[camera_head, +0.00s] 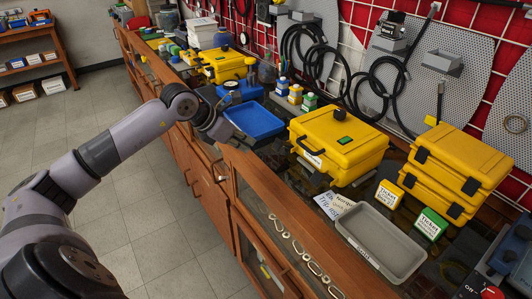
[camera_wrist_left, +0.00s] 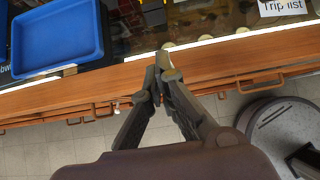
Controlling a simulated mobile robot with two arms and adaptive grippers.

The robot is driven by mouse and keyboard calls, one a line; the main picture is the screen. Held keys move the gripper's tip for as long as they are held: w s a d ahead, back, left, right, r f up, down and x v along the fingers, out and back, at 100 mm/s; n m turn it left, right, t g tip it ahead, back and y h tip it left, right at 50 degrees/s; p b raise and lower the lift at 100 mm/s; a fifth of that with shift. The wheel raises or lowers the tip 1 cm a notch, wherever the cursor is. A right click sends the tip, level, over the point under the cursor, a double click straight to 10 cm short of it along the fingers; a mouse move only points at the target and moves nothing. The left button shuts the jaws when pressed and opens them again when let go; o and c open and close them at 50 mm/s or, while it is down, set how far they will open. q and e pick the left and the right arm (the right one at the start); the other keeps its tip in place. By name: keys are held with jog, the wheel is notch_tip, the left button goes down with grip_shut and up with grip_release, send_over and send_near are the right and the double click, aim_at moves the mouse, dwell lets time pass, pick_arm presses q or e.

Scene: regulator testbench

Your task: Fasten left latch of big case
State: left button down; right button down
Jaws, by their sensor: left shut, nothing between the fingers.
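I cannot tell whether the left latch is fastened. My left gripper (camera_head: 232,139) is left of the case, near the bench's front edge by the blue tray. In the left wrist view its fingers (camera_wrist_left: 161,72) are shut and empty over the wooden edge. My right gripper is not in view.
A blue tray (camera_head: 255,120) lies between gripper and case; it also shows in the wrist view (camera_wrist_left: 57,40). Stacked yellow cases (camera_head: 458,165) stand right. A grey tray (camera_head: 380,242) and ticket boxes (camera_head: 430,224) are in front. Cables hang on the wall behind.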

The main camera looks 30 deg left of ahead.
pick_arm(q)
jog(key=p+x, duration=0.2)
jog(key=x, duration=0.7)
jog(key=shift+w+d, duration=0.1)
jog(key=shift+w+d+f, duration=0.1)
jog(key=shift+w+f, duration=0.15)
jog(key=shift+f, duration=0.2)
jog(key=shift+r+p, duration=0.35)
jog(key=shift+p, duration=0.15)
jog(key=shift+g, duration=0.4)
jog(key=shift+w+r+p, duration=0.1)
jog(key=shift+r+p, duration=0.15)
jog(key=shift+p, duration=0.3)
